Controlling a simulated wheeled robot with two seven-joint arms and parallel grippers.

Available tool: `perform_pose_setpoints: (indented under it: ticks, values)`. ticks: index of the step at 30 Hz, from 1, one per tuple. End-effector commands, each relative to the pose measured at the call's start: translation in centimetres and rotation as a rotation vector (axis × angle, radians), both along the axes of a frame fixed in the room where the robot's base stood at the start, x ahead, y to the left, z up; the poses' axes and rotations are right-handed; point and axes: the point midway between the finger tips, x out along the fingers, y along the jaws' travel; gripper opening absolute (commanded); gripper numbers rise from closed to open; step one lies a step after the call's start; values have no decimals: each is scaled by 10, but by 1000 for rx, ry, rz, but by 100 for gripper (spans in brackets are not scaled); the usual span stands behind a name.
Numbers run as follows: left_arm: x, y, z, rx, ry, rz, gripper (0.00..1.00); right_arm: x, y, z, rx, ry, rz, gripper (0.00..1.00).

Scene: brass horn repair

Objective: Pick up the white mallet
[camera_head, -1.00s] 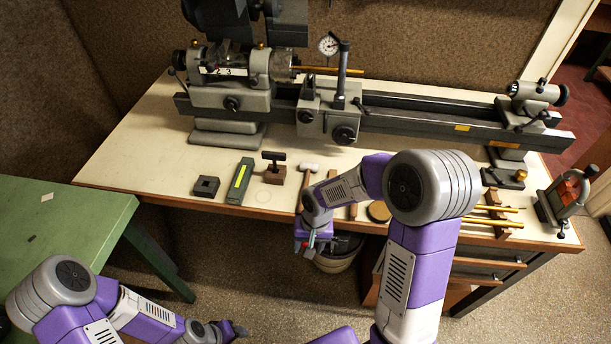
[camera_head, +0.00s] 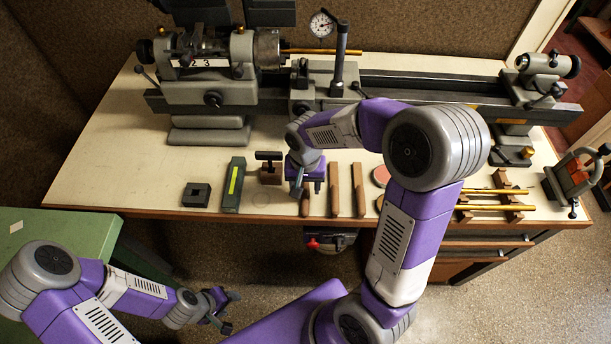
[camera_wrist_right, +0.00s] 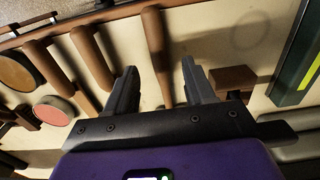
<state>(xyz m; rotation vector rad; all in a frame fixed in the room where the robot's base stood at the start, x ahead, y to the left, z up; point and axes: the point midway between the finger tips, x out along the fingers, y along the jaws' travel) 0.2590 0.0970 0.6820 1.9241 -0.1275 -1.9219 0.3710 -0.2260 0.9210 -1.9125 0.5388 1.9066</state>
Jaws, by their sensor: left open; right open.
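The white mallet shows only by its wooden handle (camera_head: 306,204) at the table's front edge in the head view. Its white head is hidden behind my right gripper (camera_head: 307,187). In the right wrist view the handle (camera_wrist_right: 158,50) runs between the two fingers of my right gripper (camera_wrist_right: 160,80), with gaps on both sides. That gripper is open over the mallet. I cannot tell its height above it. My left gripper (camera_head: 229,311) is open and empty, low at the front, away from the table.
Two more wooden-handled tools (camera_head: 334,190) (camera_head: 359,190) lie right of the mallet. A pink disc (camera_head: 381,176) lies farther right. The lathe (camera_head: 215,95) stands behind.

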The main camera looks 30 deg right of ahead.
Motion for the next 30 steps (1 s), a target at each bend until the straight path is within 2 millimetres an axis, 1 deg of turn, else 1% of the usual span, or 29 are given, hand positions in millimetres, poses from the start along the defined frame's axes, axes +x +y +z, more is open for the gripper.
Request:
perform_pose_setpoints:
  ticks: [1, 3, 6, 9, 15, 17, 24, 26, 30]
  values:
    - [0, 0, -6, 0, 0, 0, 54, -1, -2, -13, 0, 5, -1, 54]
    - [0, 0, -10, 0, -1, 0, 54, -1, -3, -23, -2, 5, 0, 54]
    - [0, 0, -12, 0, -1, 0, 54, -1, -3, -34, -1, 4, 1, 54]
    - [0, 0, -13, 0, -1, 0, 54, 0, -3, -38, 0, 1, 1, 54]
    - [1, 0, -12, 0, -1, 0, 54, 0, -2, -37, 1, 1, 1, 54]
    - [1, 0, -12, 0, -1, 0, 54, 0, -2, -37, 1, 1, 1, 46]
    - [1, 0, -12, 0, -1, 0, 54, 0, -2, -37, 1, 1, 1, 9]
    - [1, 0, -12, 0, -1, 0, 54, 0, -2, -37, 1, 1, 1, 0]
    - [1, 0, -12, 0, -1, 0, 54, 0, -2, -37, 0, 0, 1, 0]
